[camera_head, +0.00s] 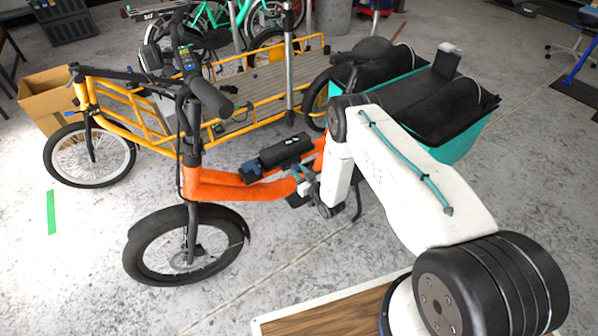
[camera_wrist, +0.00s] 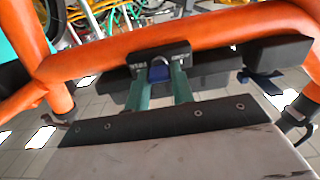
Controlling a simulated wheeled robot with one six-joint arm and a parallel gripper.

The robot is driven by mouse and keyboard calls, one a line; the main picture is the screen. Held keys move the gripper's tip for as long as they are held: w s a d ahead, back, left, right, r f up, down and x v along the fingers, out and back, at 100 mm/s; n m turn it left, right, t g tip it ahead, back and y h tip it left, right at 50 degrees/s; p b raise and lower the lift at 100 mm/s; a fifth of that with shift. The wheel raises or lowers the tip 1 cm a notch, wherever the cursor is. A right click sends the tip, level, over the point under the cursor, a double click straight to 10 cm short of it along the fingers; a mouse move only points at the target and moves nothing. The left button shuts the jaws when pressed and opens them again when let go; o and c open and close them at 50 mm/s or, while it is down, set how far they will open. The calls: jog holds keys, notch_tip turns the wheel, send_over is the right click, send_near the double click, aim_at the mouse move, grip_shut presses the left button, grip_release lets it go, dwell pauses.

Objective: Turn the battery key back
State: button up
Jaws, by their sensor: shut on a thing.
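The orange bike frame (camera_head: 232,190) stands in front of me and crosses the top of the wrist view (camera_wrist: 100,62). A black battery (camera_head: 286,150) is mounted along it, and it also shows in the wrist view (camera_wrist: 225,66). A black lock housing (camera_wrist: 160,55) sits on the frame tube. The blue key (camera_wrist: 159,72) is at this housing, between my two teal fingertips. My gripper (camera_wrist: 160,82) is shut on the key. In the head view my gripper (camera_head: 303,174) is beside the frame, and the key is hidden there. The key's exact turn angle is hard to tell.
A dark blue part (camera_head: 250,169) sits at the battery's front end. A yellow cargo bike (camera_head: 240,120) and a teal cargo box (camera_head: 463,141) stand close behind. A cardboard box (camera_head: 45,98) is at the left. The floor at the front left is clear.

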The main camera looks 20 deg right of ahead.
jog(key=n, duration=0.4)
jog(key=shift+n, duration=0.4)
jog(key=n, duration=0.4)
jog(key=shift+a+n, duration=0.1)
jog(key=shift+n, duration=0.2)
jog(key=shift+s+f+n, duration=0.1)
jog(key=shift+n, duration=2.05)
jog(key=shift+f+n, duration=0.1)
jog(key=shift+n, duration=2.05)
jog(key=shift+a, duration=0.1)
jog(key=o, duration=1)
